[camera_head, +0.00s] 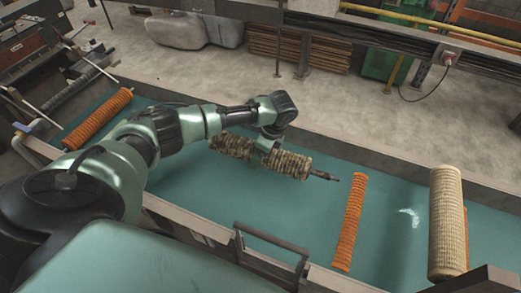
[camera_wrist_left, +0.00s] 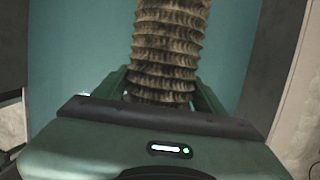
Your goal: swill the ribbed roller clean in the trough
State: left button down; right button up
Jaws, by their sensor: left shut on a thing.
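The ribbed roller (camera_head: 288,165) is brown and tan with dark, dirty-looking ridges, and a thin spindle sticks out at its right end. It lies roughly level over the teal floor of the long trough (camera_head: 215,195) in the head view. I cannot tell whether it touches the floor or any liquid. My left gripper (camera_head: 266,148) comes from above and is shut around the roller's middle. In the left wrist view the roller (camera_wrist_left: 170,45) runs up from between the fingers (camera_wrist_left: 160,95). Part of it is hidden by my gripper. My right gripper is not in view.
An orange ribbed roller (camera_head: 350,222) lies to the right, another (camera_head: 97,118) at the far left. A large beige mesh roller (camera_head: 447,215) stands out at the right. A metal handle frame (camera_head: 270,238) is on the near rim. Teal floor between the rollers is clear.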

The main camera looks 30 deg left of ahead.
pick_arm(q)
jog(key=shift+f+b, duration=4.55)
jog(key=shift+f, duration=3.05)
jog(key=shift+w+a+b, duration=0.2)
jog(key=shift+w+b, duration=0.7)
jog(key=shift+w, duration=0.1)
jog(key=shift+s+r+p, duration=0.1)
jog(key=shift+s+p, duration=0.05)
jog(key=shift+p, duration=0.25)
jog(key=shift+s+d+r+p, duration=0.1)
jog(key=shift+s+p, duration=0.35)
jog(key=shift+p, duration=0.15)
jog(key=s+p, duration=0.2)
jog(key=shift+d+p, duration=0.2)
jog(key=shift+p, duration=0.1)
jog(key=shift+s+d, duration=0.1)
jog(key=shift+s, duration=0.25)
